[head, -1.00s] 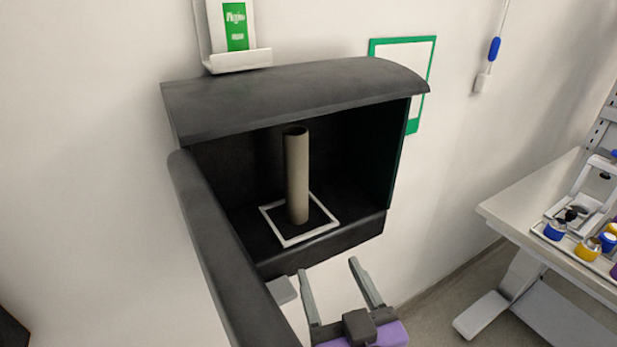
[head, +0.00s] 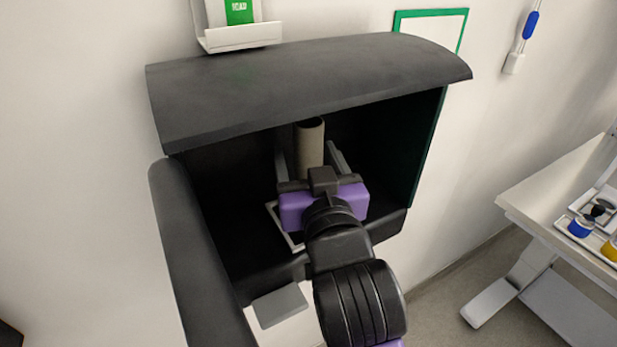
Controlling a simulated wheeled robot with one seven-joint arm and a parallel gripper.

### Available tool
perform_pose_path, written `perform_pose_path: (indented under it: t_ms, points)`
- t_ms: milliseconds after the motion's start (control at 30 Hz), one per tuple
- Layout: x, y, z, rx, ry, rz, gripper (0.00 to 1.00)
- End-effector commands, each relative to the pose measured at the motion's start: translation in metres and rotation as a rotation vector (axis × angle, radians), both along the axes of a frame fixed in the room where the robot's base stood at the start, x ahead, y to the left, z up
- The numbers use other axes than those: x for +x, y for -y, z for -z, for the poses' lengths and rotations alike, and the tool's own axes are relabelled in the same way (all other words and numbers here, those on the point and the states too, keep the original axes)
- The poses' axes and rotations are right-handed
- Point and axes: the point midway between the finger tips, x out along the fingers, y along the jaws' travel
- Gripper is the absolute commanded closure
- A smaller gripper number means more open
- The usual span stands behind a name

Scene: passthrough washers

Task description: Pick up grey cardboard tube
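The grey cardboard tube (head: 310,143) stands upright inside a black wall box (head: 225,190), on the white-outlined square (head: 271,208) on its floor. Only the upper part of the tube shows; my gripper hides the rest. My gripper (head: 309,152) reaches into the box with its fingers spread, one on each side of the tube. A gap seems to remain between the fingers and the tube. Whether the fingers reach past the tube's middle is hard to tell.
The box's overhanging top (head: 310,85) is close above the tube and gripper. Its open door (head: 200,260) hangs at the left. A white holder (head: 240,36) is on the wall above. A table (head: 560,205) with coloured jars stands at the right.

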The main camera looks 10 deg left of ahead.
Motion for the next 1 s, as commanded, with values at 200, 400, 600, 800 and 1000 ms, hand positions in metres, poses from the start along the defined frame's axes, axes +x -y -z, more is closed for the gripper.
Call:
perform_pose_path:
  t_ms: [200, 400, 600, 800, 1000]
  points:
    - [0.017, -0.005, 0.0, 0.001, 0.0, 0.0, 0.35]
    - [0.017, -0.005, 0.0, 0.0, 0.0, 0.0, 0.35]
    - [0.016, -0.005, -0.001, 0.0, 0.0, 0.0, 0.74]
    - [0.016, -0.005, -0.001, 0.0, 0.0, 0.0, 0.99]
    - [0.017, -0.005, -0.001, 0.0, 0.0, 0.0, 0.99]
